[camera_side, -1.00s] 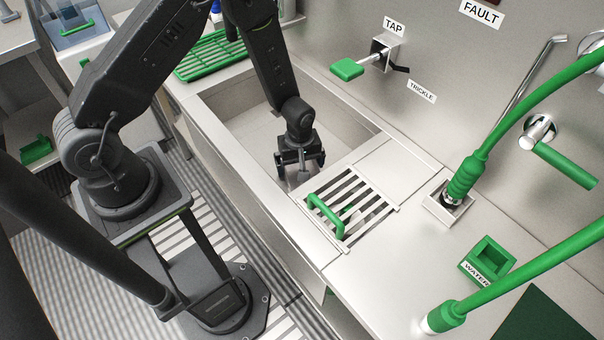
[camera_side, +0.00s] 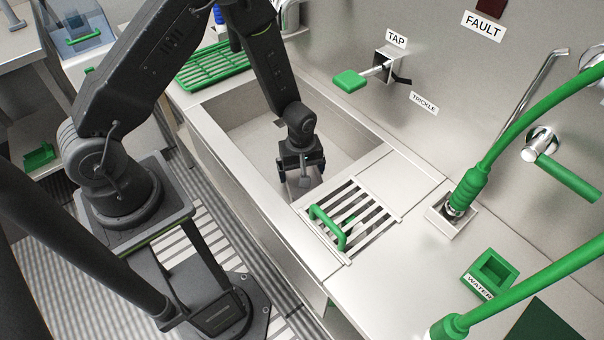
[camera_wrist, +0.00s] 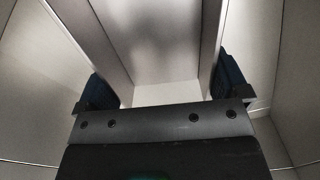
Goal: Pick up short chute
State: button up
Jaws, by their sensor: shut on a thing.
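My gripper (camera_side: 301,170) points down inside the sink basin in the side view. In the wrist view its two dark blue-padded fingers (camera_wrist: 166,88) stand wide apart, pressed on the outer sides of a grey metal channel with two upright walls. I take this channel to be the short chute (camera_wrist: 155,40); it runs away from the gripper between the fingers. In the side view only a small grey part of the chute (camera_side: 305,183) shows below the gripper, and the rest is hidden. I cannot tell whether it touches the basin floor.
The steel sink basin (camera_side: 250,120) has walls close around the gripper. A slotted grate (camera_side: 372,222) with a green handle (camera_side: 327,228) lies to its right. A green rack (camera_side: 212,68) sits behind. The tap lever (camera_side: 350,81) sticks out from the wall.

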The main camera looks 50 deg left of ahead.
notch_tip(320, 180, up, 6)
jog(key=shift+f, duration=0.15)
jog(key=a, duration=1.8)
notch_tip(320, 180, up, 22)
jog(key=r+n, duration=0.1)
jog(key=n, duration=0.3)
send_over(191, 65)
jog(key=shift+a+f, duration=0.15)
jog(key=shift+f, duration=6.6)
